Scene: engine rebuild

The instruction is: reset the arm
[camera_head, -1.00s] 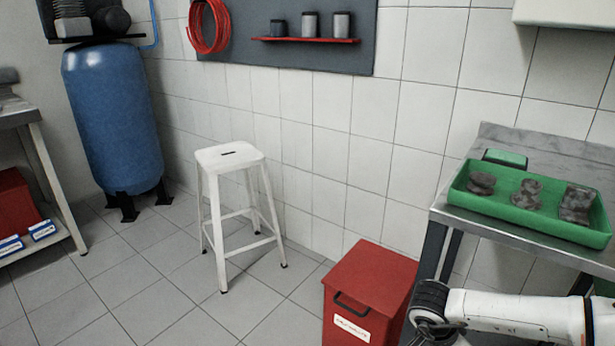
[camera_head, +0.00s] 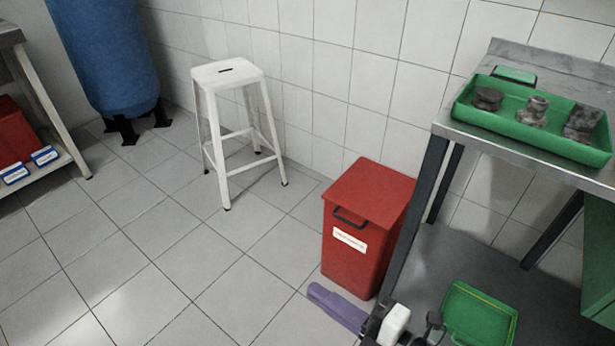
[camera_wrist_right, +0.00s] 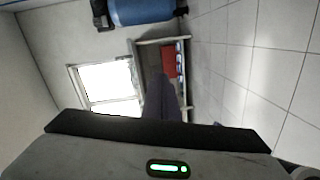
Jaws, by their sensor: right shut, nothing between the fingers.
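My right gripper (camera_head: 318,292) shows at the bottom of the head view as purple-grey fingers pointing up and left, in front of the foot of the red bin. The fingers are together with nothing between them. In the right wrist view the same shut fingers (camera_wrist_right: 160,85) stick out past the dark edge of the gripper body, with open air around them. A white and black part of my right arm shows behind the gripper. My left gripper is in neither view.
A red lidded bin (camera_head: 365,225) stands beside the metal bench (camera_head: 465,132). A green tray (camera_head: 545,140) with 3 grey parts is on the bench, and a green container (camera_head: 480,315) sits below. A white stool (camera_head: 230,75) stands left of clear floor tiles.

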